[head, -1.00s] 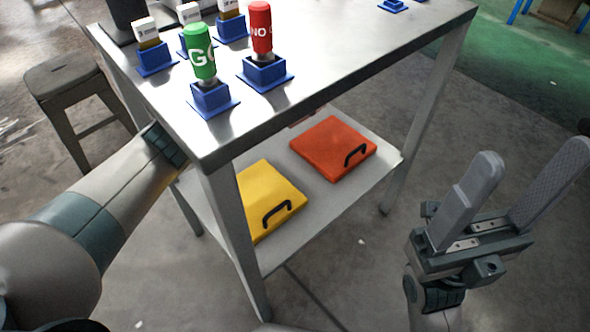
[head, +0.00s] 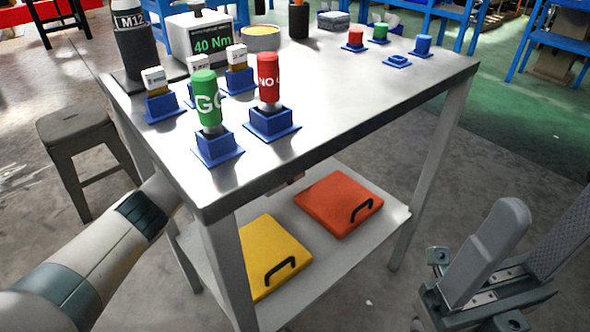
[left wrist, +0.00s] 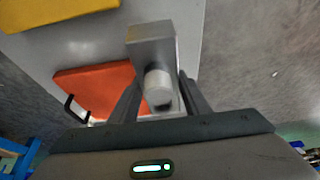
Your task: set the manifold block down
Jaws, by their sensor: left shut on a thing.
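The manifold block (left wrist: 152,48), a grey metal block with a round stub, shows in the left wrist view. My left gripper (left wrist: 161,82) is shut on it, a finger on either side. Behind it in that view is the pale lower shelf (left wrist: 215,20) of the table; whether the block touches the shelf I cannot tell. My right gripper (head: 540,235) is open and empty, right of the table.
The lower shelf (head: 335,268) carries a yellow case (head: 262,250) and an orange case (head: 338,203). The steel tabletop (head: 350,95) above holds gauges in blue stands, including a green one (head: 207,100) and a red one (head: 268,80). A stool (head: 75,130) stands left.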

